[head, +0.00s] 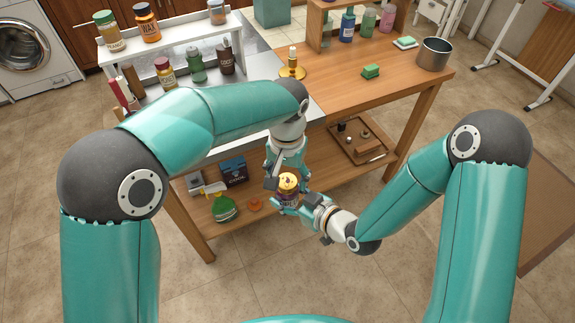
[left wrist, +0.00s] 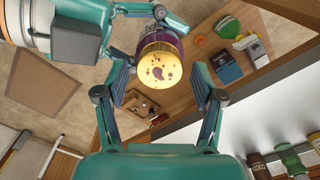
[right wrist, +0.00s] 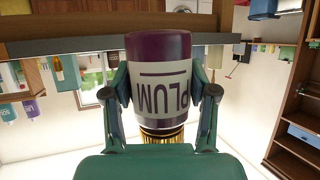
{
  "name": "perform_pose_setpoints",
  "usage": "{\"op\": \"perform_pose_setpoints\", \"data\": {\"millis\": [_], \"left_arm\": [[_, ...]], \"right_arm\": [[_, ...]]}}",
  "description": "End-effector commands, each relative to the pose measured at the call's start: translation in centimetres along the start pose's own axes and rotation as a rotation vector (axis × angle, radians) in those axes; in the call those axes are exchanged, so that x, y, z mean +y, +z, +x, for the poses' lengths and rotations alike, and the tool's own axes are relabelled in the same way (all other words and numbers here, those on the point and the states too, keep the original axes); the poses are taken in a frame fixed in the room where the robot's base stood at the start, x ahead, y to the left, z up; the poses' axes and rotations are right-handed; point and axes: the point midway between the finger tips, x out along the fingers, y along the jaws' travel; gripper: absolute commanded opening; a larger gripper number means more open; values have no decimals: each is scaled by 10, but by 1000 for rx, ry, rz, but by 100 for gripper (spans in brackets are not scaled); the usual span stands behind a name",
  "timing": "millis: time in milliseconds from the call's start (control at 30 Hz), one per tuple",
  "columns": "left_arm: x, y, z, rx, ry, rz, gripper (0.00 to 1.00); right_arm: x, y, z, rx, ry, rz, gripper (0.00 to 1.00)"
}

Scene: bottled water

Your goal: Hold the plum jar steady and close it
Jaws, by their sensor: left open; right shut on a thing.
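The plum jar (head: 287,200) has a dark purple body and a white label reading PLUM, which shows inverted in the right wrist view (right wrist: 160,85). My right gripper (right wrist: 158,78) is shut on the jar's body and holds it in the air in front of the workbench.
The wooden workbench (head: 343,92) stands behind the jar. Several jars and bottles stand on the white rack (head: 185,38) and bench top. Floor in front is clear.

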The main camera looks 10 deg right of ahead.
Motion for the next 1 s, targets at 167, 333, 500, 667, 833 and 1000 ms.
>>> {"op": "perform_pose_setpoints", "data": {"millis": [167, 333, 500, 667, 833, 1000], "left_arm": [[0, 0, 7, 1, 0, -1, 68], [0, 0, 7, 1, 0, -1, 68], [0, 0, 6, 1, 0, 0, 48], [0, 0, 6, 1, 0, 0, 22], [0, 0, 6, 1, 0, 0, 6], [0, 0, 6, 1, 0, 0, 61]], "right_arm": [[0, 0, 0, 1, 0, 0, 0], [0, 0, 0, 1, 0, 0, 0], [0, 0, 0, 1, 0, 0, 0], [0, 0, 0, 1, 0, 0, 0], [0, 0, 0, 1, 0, 0, 0], [0, 0, 0, 1, 1, 0, 0]]}}
